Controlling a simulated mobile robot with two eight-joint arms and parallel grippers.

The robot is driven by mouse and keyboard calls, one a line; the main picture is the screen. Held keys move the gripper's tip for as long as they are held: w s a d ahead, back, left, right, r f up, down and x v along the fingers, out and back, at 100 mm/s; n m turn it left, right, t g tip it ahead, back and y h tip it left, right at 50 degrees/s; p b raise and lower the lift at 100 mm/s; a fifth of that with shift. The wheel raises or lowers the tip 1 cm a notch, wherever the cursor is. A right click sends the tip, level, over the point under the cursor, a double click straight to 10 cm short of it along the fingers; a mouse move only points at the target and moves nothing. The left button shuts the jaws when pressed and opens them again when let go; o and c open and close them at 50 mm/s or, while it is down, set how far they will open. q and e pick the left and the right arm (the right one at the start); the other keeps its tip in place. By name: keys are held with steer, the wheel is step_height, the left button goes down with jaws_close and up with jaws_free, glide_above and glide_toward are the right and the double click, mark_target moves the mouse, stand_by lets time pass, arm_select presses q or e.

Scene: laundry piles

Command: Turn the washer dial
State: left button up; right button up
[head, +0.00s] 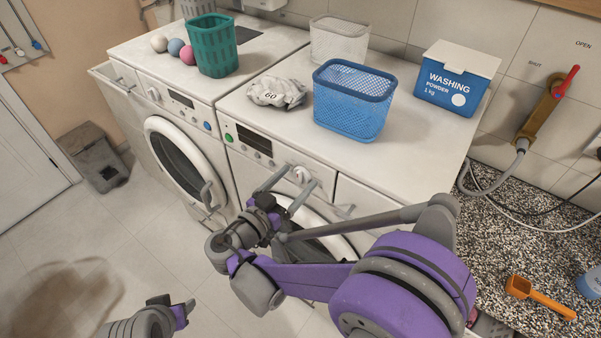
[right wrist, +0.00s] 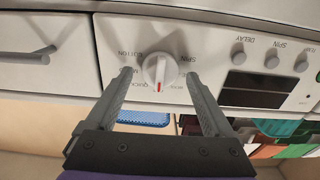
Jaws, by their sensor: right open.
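The washer dial (head: 301,174) is a round white knob on the front panel of the right-hand washer (head: 256,143). In the right wrist view, the dial (right wrist: 160,70) has a red mark at its lower edge, and the panel lettering is upside down. My right gripper (head: 299,176) is open with one finger on each side of the dial. In the right wrist view, the right gripper's fingers (right wrist: 159,76) show a gap on both sides of the knob. My left gripper (head: 184,313) is low in the head view, away from the washers; its fingers are not clear.
A blue basket (head: 354,101), a grey cloth (head: 276,92) and a washing powder box (head: 457,77) stand on the right washer. A second washer (head: 177,92) stands to the left. An orange scoop (head: 540,297) lies on the speckled counter (head: 500,230). Floor at left is largely open.

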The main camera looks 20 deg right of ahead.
steer(key=shift+d, duration=0.1)
steer(key=shift+c, duration=0.4)
steer(key=c, duration=1.3)
